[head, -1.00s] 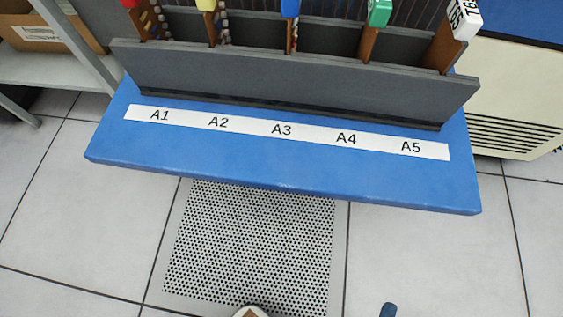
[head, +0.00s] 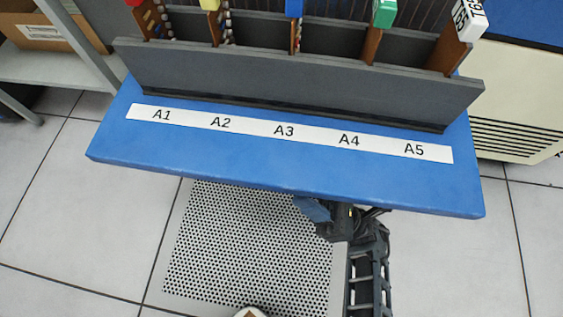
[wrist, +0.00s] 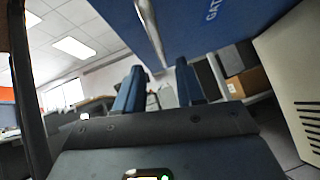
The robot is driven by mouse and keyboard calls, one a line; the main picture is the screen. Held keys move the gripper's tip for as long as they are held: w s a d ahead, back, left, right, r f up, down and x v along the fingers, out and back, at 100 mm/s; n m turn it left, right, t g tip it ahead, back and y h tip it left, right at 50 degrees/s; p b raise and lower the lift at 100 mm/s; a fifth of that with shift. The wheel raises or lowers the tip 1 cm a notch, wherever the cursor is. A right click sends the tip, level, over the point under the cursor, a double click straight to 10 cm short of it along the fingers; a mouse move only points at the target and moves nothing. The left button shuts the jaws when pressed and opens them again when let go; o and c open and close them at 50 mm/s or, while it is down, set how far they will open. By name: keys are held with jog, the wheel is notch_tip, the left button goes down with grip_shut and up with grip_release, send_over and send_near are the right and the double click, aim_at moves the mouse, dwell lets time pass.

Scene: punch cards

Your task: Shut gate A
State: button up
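A blue panel (head: 270,175) juts out nearly level in front of the card rack, with a white strip marked A1 to A5. In the wrist view its blue face (wrist: 225,35) fills the top, with partly visible letters "GAT" and a pale metal bar (wrist: 149,30), likely a handle. I take this panel for gate A, folded down. My gripper (wrist: 160,82) is open and empty; its two blue fingers point up toward the panel, with the bar above and between them. In the head view my gripper (head: 312,208) is below the panel's front edge, partly hidden by it.
A dark grey upright board (head: 290,85) stands behind the strip, with brown dividers and coloured tabs behind it. A cream cabinet (head: 515,110) stands at the right. A shelf with a cardboard box (head: 40,35) is at the left.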

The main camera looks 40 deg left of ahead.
aim_at(277, 169)
jog(key=shift+n, duration=0.3)
jog(key=shift+x, duration=3.95)
grip_shut()
